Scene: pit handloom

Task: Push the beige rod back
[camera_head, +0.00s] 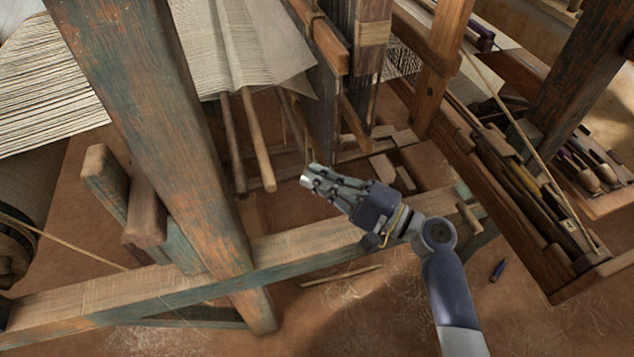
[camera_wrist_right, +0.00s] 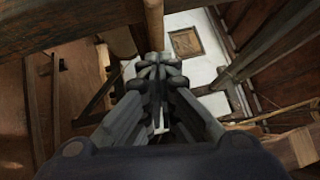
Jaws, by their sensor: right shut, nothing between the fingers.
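A beige rod (camera_head: 259,142) hangs in the head view from under the cream cloth, slanting down to a blunt lower end. A darker rod (camera_head: 231,142) runs beside it on the left. My right gripper (camera_head: 310,177) is shut and empty, just right of the beige rod's lower end, with a small gap in the head view. In the right wrist view a beige rod (camera_wrist_right: 154,24) comes down from the top edge to the shut fingertips (camera_wrist_right: 158,68). I cannot tell whether they touch. My left gripper is not in view.
A thick worn post (camera_head: 165,130) stands left of the rods. A wooden beam (camera_head: 310,240) crosses below my gripper. A tray of sticks and shuttles (camera_head: 530,190) is on the right. A thin stick (camera_head: 340,276) lies on the floor.

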